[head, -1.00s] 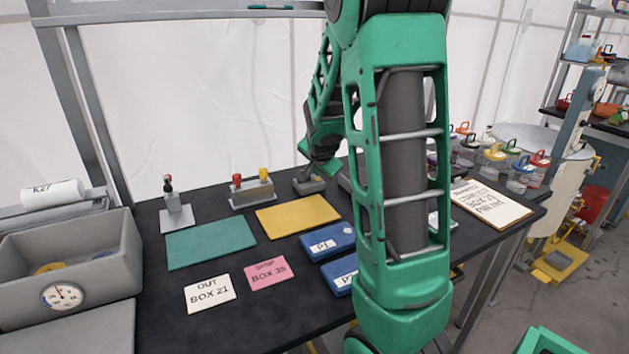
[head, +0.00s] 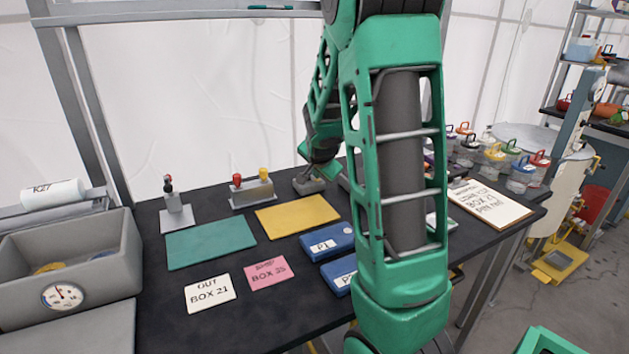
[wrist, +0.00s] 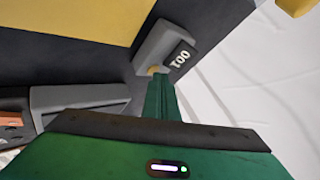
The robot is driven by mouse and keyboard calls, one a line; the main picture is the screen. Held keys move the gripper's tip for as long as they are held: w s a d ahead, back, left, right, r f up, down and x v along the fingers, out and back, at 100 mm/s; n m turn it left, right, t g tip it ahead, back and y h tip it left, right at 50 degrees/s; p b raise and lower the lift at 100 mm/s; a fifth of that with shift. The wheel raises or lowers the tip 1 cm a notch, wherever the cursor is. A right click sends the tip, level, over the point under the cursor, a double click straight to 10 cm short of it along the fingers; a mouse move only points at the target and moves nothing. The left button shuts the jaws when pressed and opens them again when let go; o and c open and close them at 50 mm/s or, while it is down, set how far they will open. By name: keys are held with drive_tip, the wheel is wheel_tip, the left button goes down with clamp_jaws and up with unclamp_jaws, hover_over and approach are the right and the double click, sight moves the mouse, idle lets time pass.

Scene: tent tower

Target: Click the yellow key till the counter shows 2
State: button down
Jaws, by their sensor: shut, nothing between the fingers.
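The counter (head: 305,186) is a small grey box at the back of the black table, partly hidden by my arm in the head view. In the wrist view the counter (wrist: 158,45) has a dark display with white digits, upside down, that seem to read 001. The yellow key (wrist: 154,71) is at the counter's near end, mostly covered by my fingertips. My gripper (wrist: 160,80) is shut and empty, its tips at the key. I cannot tell whether they touch or press it. In the head view my gripper is mostly hidden behind my arm.
A yellow mat (head: 298,215) and a green mat (head: 211,242) lie in front. A grey block with red and yellow knobs (head: 252,192) stands left of the counter. Blue boxes (head: 328,240) lie nearer. A grey tray (wrist: 80,102) shows in the wrist view.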

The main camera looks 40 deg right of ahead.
sight(318, 180)
drive_tip(key=shift+r, duration=0.9)
drive_tip(key=shift+r, duration=2.5)
drive_tip(key=shift+d, duration=0.1)
idle(0.7)
drive_tip(key=shift+d+r+m+t+y, duration=0.1)
drive_tip(key=shift+r+m+t+y, duration=0.45)
drive_tip(key=shift+m, duration=1.25)
drive_tip(key=shift+d+r+m+t+y, duration=0.1)
drive_tip(key=shift+r+m+y, duration=0.6)
drive_tip(key=shift+m+y, duration=0.85)
drive_tip(key=shift+d+r+m+t+y, duration=0.1)
drive_tip(key=shift+r+m+t+y, duration=0.4)
drive_tip(key=shift+m, duration=1.55)
drive_tip(key=shift+r, duration=0.1)
